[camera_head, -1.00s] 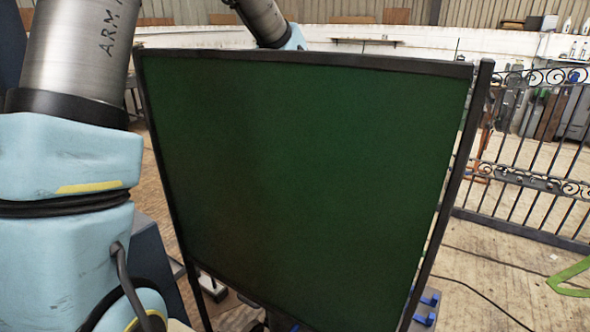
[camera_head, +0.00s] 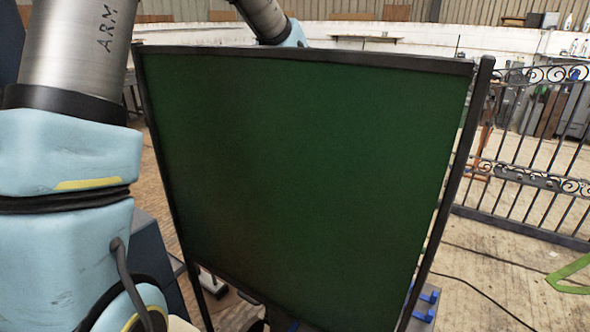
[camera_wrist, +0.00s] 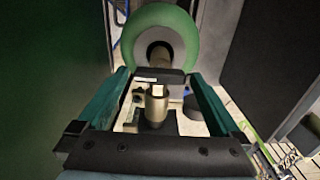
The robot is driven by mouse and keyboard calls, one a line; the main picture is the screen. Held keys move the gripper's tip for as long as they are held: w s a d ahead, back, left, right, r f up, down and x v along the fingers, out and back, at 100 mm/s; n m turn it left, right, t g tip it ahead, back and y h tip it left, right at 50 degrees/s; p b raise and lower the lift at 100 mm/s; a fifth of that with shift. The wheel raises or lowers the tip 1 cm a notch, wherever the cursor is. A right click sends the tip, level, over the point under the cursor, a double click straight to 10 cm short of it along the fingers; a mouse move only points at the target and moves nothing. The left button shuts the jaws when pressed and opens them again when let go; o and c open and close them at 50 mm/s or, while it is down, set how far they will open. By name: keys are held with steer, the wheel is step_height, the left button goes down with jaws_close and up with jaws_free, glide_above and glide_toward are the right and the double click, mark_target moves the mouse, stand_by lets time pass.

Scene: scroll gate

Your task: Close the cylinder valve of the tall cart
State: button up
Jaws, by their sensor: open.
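My gripper (camera_wrist: 160,78) is open in the wrist view, with its two teal fingers spread left and right. Between and below the fingers stands a brass-grey cylindrical fitting (camera_wrist: 157,108) with a pale square top, which looks like the valve. I cannot tell whether the fingers touch it. Beyond it is a rounded green shape with a grey middle (camera_wrist: 180,19), perhaps the cylinder's shoulder. A dark bar crosses between the fingertips and hides part of it. In the head view a green screen hides the gripper, valve and cart.
The dark-framed green screen (camera_head: 310,190) fills the middle of the head view. A wrought-iron gate (camera_head: 530,170) stands to the right, with cables on the floor before it. Some blue parts (camera_head: 427,300) show beside the screen's lower right.

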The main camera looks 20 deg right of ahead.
step_height(320, 180, up, 11)
steer(key=b, duration=0.2)
steer(key=shift+f, duration=0.15)
stand_by(0.4)
